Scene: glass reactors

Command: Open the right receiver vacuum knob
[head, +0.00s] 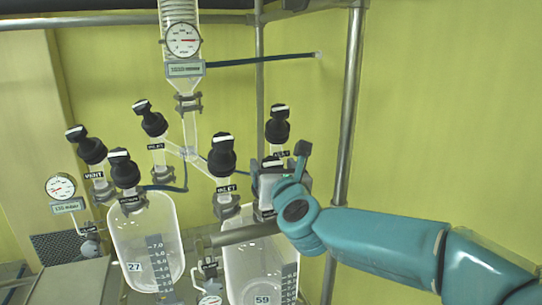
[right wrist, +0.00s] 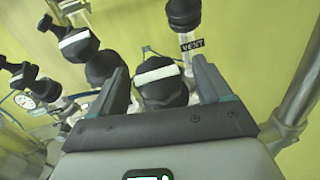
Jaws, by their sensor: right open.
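The right receiver (head: 240,270) is the glass vessel marked 59. Its black vacuum knob, with a white bar on top, is mostly hidden behind my right gripper (head: 268,182) in the head view. I take it to be the knob (right wrist: 163,93) between the fingers in the right wrist view; its label is not visible. My right gripper (right wrist: 160,88) is open, with one finger on each side of this knob. Whether the fingers touch it, I cannot tell. The white bar lies almost across the wrist picture, slightly higher at its right end. My left gripper is not in view.
A metal post (head: 347,110) rises close to my right arm.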

